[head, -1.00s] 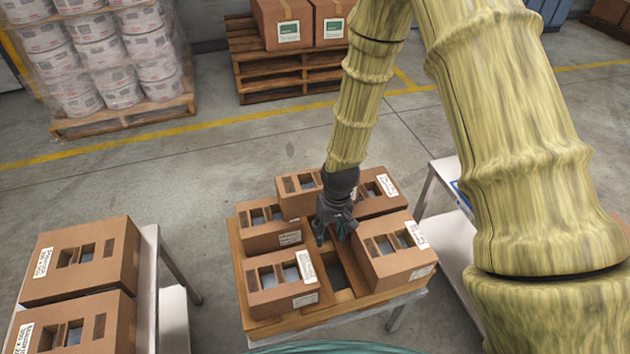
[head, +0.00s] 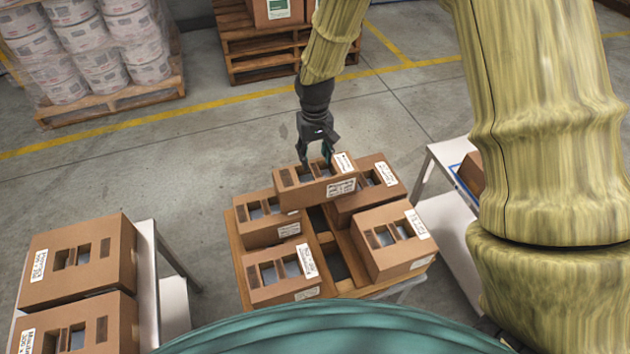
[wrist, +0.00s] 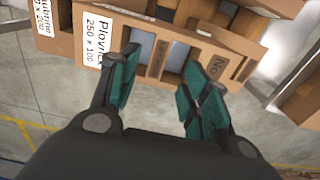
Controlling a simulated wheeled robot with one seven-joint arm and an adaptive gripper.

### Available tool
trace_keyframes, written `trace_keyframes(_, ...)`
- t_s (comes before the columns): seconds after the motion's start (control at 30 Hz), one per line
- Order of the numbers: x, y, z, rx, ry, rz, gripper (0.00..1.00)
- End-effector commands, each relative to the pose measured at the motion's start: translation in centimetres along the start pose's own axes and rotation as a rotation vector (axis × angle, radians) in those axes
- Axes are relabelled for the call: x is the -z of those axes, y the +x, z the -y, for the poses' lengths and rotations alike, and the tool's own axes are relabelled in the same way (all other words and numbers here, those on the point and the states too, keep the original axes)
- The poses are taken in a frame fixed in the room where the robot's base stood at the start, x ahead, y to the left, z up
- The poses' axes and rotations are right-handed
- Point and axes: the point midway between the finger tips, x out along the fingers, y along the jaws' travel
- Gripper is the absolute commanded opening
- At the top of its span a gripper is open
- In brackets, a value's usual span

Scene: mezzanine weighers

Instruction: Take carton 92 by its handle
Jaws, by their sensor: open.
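Several brown cartons with windowed tops and white labels stand on a wooden tray (head: 247,311). My gripper (head: 317,158) is above the back middle carton (head: 308,195), pointing down at its top. In the wrist view my gripper (wrist: 160,95) is open, its teal fingers apart and nothing between them. That carton's top (wrist: 112,70) shows there with two windows, a strip (wrist: 158,57) between them and a label reading roughly "Plovdiv 250 x 100". A second marking begins "No", but its number is partly covered by the right finger. I cannot read 92 on any carton.
Other cartons on the tray stand close by: back left (head: 262,221), front left (head: 278,277), back right (head: 368,188) and front right (head: 394,243). Two cartons (head: 78,262) sit on a left table. A white stand (head: 446,229) is at right.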

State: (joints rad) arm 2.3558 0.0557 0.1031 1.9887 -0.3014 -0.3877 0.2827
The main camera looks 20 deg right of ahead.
Motion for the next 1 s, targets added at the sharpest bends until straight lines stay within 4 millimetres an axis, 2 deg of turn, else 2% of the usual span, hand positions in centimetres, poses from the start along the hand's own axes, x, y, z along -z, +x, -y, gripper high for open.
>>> trace_keyframes(0.2, 0.0, 1.8, 0.1, 0.000, -0.002, 0.001, 0.46)
trace_keyframes(0.47, 0.0, 2.7, 0.1, 0.000, -0.003, 0.002, 0.46)
trace_keyframes(0.8, 0.0, 6.0, -0.1, 0.000, -0.003, 0.002, 0.46)
trace_keyframes(1.0, 0.0, 7.1, -0.1, 0.000, -0.003, 0.001, 0.46)
